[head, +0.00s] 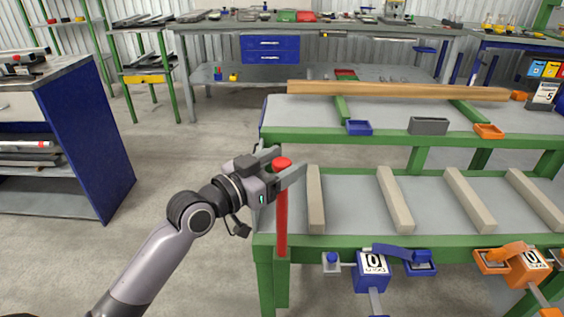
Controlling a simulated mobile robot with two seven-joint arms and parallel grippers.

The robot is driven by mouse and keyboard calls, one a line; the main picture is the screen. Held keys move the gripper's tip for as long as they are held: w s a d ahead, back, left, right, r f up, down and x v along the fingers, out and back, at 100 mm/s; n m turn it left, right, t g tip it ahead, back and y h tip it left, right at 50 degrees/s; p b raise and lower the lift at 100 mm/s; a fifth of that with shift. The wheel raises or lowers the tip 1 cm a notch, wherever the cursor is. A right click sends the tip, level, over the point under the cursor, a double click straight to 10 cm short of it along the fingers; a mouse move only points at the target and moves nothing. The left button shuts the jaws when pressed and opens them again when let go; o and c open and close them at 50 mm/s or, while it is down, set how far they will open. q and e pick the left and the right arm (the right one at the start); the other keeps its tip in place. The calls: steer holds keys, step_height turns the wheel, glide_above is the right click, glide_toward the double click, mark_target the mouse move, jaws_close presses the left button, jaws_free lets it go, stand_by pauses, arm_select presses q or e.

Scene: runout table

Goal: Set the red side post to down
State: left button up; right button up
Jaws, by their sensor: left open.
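The red side post (281,218) stands upright at the left front corner of the green-framed runout table (334,242). Its round red cap is well above the table's front rail. My left gripper (290,161) is at the top of the post, with its two fingers apart. The red cap shows between the fingers, one behind it and one in front and to the right. I cannot tell whether either finger touches it. My right gripper is out of view.
Several beige slats (395,200) lie across the table, and a long wooden beam (400,91) rests behind them. A blue lever unit (372,268) and an orange one (526,268) are on the front rail. A blue-sided cabinet (92,135) stands left; the floor between is clear.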

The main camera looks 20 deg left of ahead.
mark_target(278, 236)
arm_select(q)
jaws_close()
step_height(278, 236, down, 19)
steer(key=b, duration=1.1)
steer(key=shift+r, duration=0.15)
steer(key=shift+f, duration=0.4)
steer(key=shift+f+b, duration=0.35)
steer(key=shift+b, duration=0.05)
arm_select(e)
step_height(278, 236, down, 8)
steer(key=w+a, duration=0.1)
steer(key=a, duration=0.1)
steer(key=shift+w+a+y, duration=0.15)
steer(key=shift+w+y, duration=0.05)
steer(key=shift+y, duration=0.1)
arm_select(q)
steer(key=shift+f, duration=0.1)
jaws_free()
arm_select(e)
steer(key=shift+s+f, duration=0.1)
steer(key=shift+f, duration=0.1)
